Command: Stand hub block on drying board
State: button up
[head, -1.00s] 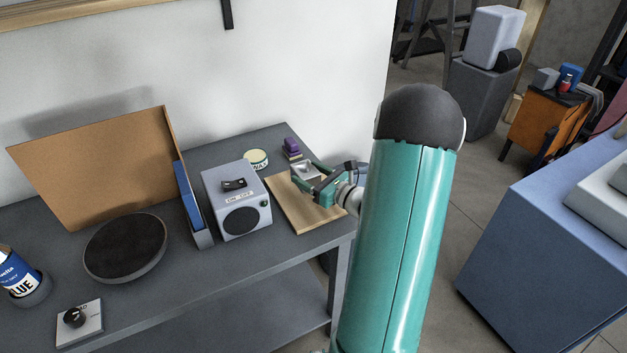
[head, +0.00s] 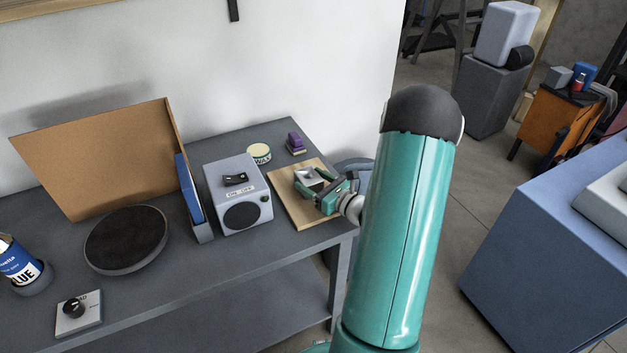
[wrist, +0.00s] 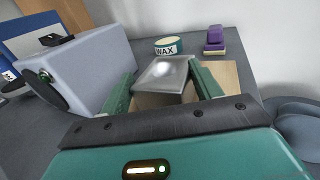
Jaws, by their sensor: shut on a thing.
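The hub block (head: 307,176) is a silver-grey metal block with a shiny flat top. In the wrist view the block (wrist: 165,72) sits between the two green fingers, top face up. My gripper (head: 317,185) is shut on it, and its fingers (wrist: 162,82) press on the block's left and right sides. The drying board (head: 289,203) is a pale wooden board at the right end of the bench. The block is over the board, low down. I cannot tell whether its underside touches. Part of the board (wrist: 231,80) shows right of the fingers in the wrist view.
A grey on-off box (head: 238,195) stands left of the board. A wax tin (head: 259,154) and a purple-topped brush or block (head: 296,143) stand behind it. The bench's right edge is close to the board. The board's front left part is bare.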

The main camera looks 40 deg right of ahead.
jog(key=o, duration=1.4)
jog(key=shift+f, duration=0.15)
